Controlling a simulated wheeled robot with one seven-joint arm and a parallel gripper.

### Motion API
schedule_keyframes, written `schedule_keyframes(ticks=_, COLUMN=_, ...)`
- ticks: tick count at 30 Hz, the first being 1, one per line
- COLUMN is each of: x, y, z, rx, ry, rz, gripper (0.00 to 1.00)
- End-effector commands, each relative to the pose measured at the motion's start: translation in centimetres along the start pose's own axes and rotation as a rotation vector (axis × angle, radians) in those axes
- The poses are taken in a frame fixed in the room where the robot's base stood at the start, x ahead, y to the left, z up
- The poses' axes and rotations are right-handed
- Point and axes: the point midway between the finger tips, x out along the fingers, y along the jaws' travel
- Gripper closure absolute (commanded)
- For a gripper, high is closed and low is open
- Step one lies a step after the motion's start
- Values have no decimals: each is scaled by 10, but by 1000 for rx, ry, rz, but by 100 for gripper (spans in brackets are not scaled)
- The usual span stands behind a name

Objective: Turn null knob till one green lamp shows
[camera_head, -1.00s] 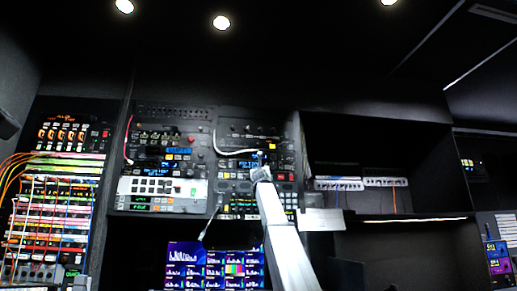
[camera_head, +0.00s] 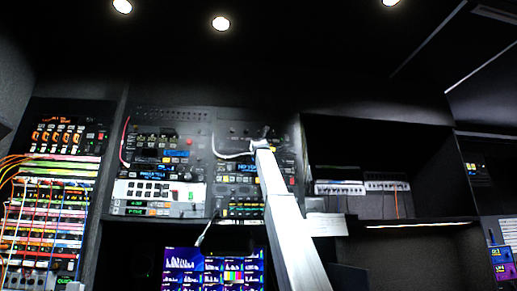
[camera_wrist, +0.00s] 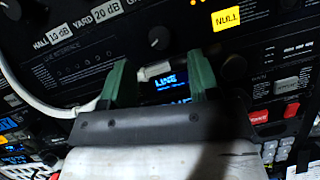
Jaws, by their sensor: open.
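In the wrist view, my gripper (camera_wrist: 158,64) is open, its two green fingers apart in front of a dark panel. A round dark knob (camera_wrist: 158,38) with a white pointer mark sits just beyond the fingertips. A second dark knob (camera_wrist: 235,67) is to the right of the fingers, below a lit yellow NULL label (camera_wrist: 227,18). I cannot tell which of them is the null knob. No lit green lamp shows in the wrist view. In the head view, my gripper (camera_head: 264,137) is in front of the upper middle rack; its fingers are too small to make out.
A white cable (camera_wrist: 40,106) loops left of my gripper, also visible in the head view (camera_head: 231,155). A blue display (camera_wrist: 168,83) reading LINE shows between the fingers. A red button (camera_wrist: 256,117) is at lower right. A monitor (camera_head: 214,268) stands below the racks.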

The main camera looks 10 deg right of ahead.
Motion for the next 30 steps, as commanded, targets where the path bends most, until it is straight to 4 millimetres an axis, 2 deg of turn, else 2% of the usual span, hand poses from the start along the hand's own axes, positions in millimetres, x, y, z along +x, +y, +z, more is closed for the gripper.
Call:
schedule_keyframes(ticks=1, x=14, y=1, z=2, rx=0, ry=0, rz=0, gripper=44)
schedule_keyframes(ticks=7, x=44, y=1, z=1, rx=0, ry=-1, rz=-1, gripper=44)
schedule_keyframes(ticks=11, x=51, y=0, z=0, rx=-1, ry=-1, rz=-1, gripper=44)
schedule_keyframes(ticks=18, x=51, y=0, z=-1, rx=-1, ry=-1, rz=-1, gripper=44)
schedule_keyframes(ticks=19, x=51, y=0, z=0, rx=-1, ry=-1, rz=-1, gripper=47)
schedule_keyframes(ticks=23, x=51, y=0, z=0, rx=-1, ry=-1, rz=-1, gripper=90)
schedule_keyframes(ticks=24, x=51, y=0, z=0, rx=-1, ry=-1, rz=-1, gripper=93)
schedule_keyframes(ticks=30, x=51, y=0, z=0, rx=4, ry=-1, rz=-3, gripper=93)
